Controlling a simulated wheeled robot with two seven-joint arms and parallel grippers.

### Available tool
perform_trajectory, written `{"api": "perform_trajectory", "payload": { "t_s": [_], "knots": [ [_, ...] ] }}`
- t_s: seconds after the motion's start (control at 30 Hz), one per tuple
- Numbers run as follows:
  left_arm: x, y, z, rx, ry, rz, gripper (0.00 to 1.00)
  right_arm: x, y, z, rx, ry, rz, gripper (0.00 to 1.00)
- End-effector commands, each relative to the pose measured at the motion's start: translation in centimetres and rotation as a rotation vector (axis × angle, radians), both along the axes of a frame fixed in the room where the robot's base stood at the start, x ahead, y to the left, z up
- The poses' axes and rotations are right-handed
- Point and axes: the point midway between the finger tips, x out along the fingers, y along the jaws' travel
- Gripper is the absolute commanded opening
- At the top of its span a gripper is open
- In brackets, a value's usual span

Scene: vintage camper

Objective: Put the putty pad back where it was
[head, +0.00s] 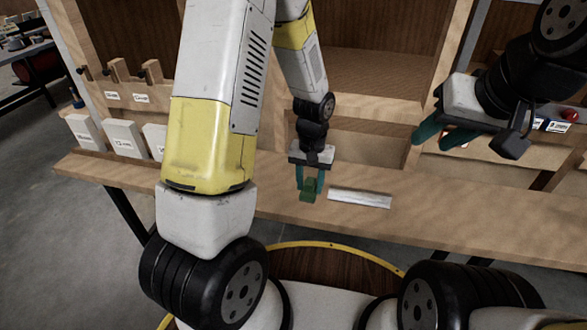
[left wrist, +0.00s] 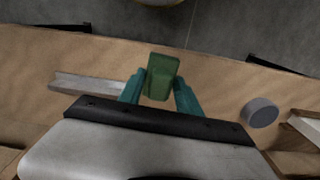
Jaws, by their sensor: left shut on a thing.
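A green block (head: 307,190), which looks like the putty pad, is held between the teal fingers of my left gripper (head: 309,181). The left wrist view also shows the pad (left wrist: 162,77) sticking out past the fingertips of this gripper (left wrist: 159,90), which is shut on it. The pad is over the wooden bench top (head: 270,205); I cannot tell whether it touches the wood. My right gripper (head: 438,140) is at the upper right, above the bench, with its fingers apart and nothing between them.
A pale metal strip (head: 360,198) lies on the bench just right of the pad. A grey round disc (left wrist: 261,112) is on the bench in the left wrist view. White labelled boxes (head: 124,138) stand at the left, with shelving (head: 375,85) behind.

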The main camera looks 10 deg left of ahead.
Motion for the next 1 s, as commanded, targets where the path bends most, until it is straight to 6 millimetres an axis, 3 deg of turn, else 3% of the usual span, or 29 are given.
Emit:
{"api": "perform_trajectory", "payload": {
  "t_s": [0.1, 0.27, 0.7, 0.83, 1.0],
  "knots": [
    [-2.6, -0.5, -1.8, 0.003, 0.004, 0.033, 0.02, 0.0, 0.0, 0.0, 0.000, 0.000, 0.000, 0.36],
    [-3.1, -0.2, -2.7, 0.002, -0.003, 0.061, 0.02, 0.0, 0.0, 0.0, 0.000, 0.000, 0.000, 0.36],
    [5.6, 6.3, -3.8, 0.001, -0.004, 0.066, 0.02, 0.0, 0.0, 0.0, 0.000, 0.000, 0.000, 0.36],
    [7.6, 7.6, -4.0, 0.002, -0.004, 0.063, 0.02, 0.0, 0.0, 0.0, 0.000, 0.000, 0.000, 0.36],
    [8.5, 8.3, -4.1, 0.002, -0.001, 0.061, 0.02, 0.0, 0.0, 0.0, 0.000, 0.000, 0.000, 0.36]
  ]
}}
